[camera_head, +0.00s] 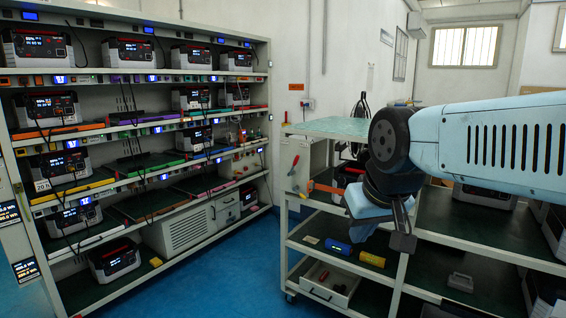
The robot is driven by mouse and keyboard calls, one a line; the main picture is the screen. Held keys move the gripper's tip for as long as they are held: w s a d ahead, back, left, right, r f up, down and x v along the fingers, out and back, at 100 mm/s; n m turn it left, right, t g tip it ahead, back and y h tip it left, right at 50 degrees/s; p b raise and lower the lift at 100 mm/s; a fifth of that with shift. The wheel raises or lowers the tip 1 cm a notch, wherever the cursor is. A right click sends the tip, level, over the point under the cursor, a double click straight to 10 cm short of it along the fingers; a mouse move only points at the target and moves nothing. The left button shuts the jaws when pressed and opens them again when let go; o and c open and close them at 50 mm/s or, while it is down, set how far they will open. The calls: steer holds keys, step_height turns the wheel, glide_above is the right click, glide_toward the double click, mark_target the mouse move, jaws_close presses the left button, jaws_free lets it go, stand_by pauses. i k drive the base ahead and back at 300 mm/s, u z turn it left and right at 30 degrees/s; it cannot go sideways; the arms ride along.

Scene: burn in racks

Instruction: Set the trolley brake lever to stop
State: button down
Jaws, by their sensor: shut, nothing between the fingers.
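The trolley (336,127) with a pale green top stands right of centre. A red-handled part (294,164), which looks like a lever, sits on the pale panel at its left end and leans. I cannot tell for certain that it is the brake lever, and its stop marking is too small to read. An orange bar (323,187) lies just right of that panel. My gripper (403,240) points down in front of the shelves, to the right of the red handle and well apart from it. Its fingers are shut and empty. My arm hides part of the trolley.
A tall rack (265,150) with several power units fills the left. Lower shelves hold a blue cylinder (338,246), a yellow cylinder (372,259), a white drawer (328,285) and a grey tray (460,282). The blue floor (240,262) between rack and trolley is clear.

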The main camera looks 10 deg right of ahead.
mark_target(292, 172)
steer(key=u, duration=0.15)
steer(key=i, duration=1.6)
steer(key=z, duration=0.55)
